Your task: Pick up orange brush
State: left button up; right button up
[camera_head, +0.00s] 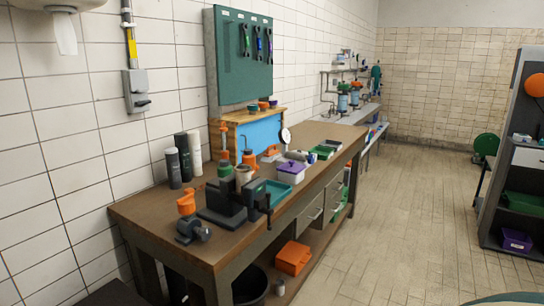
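I cannot pick out an orange brush for certain at this size. Several orange items stand on the wooden workbench (140,218). One is a small orange piece (186,203) at the near end, beside the dark vise (222,203). Slim orange-topped items (224,138) stand upright behind the vise, partly hidden by it. A flat orange item (272,151) lies farther back by the blue panel. Neither of my grippers is in view.
A purple-lidded tub (291,169) and a teal tray (273,192) sit on the bench. Dark cylinders (172,167) stand by the wall. An orange box (293,257) is on the lower shelf. Tiled floor (400,220) right of the bench is clear; a dark shelf unit (513,150) stands far right.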

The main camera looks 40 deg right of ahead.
aim_at(270, 155)
jog(key=i+l+u, duration=0.1)
jog(key=l, duration=0.35)
jog(key=i+l, duration=0.2)
jog(key=l, duration=0.25)
jog(key=i+l+u, duration=0.15)
jog(key=l, duration=0.3)
jog(key=i+l, duration=0.15)
jog(key=l, duration=0.35)
jog(key=i+l+u, duration=0.15)
jog(key=l, duration=0.3)
jog(key=i+l, duration=0.1)
jog(key=l, duration=0.4)
jog(key=i+l+u, duration=0.15)
jog(key=l, duration=0.35)
jog(key=l+u, duration=0.2)
jog(key=l, duration=0.25)
jog(key=l+u, duration=0.2)
jog(key=l, duration=0.2)
jog(key=k+l+u, duration=0.25)
jog(key=l, duration=0.2)
jog(key=l+u, duration=0.2)
jog(key=l, duration=0.2)
jog(key=k+l+u, duration=0.2)
jog(key=l, duration=0.2)
jog(key=k+l+u, duration=0.2)
jog(key=l, duration=0.2)
jog(key=k+l+u, duration=0.2)
jog(key=l, duration=0.15)
jog(key=i, duration=0.1)
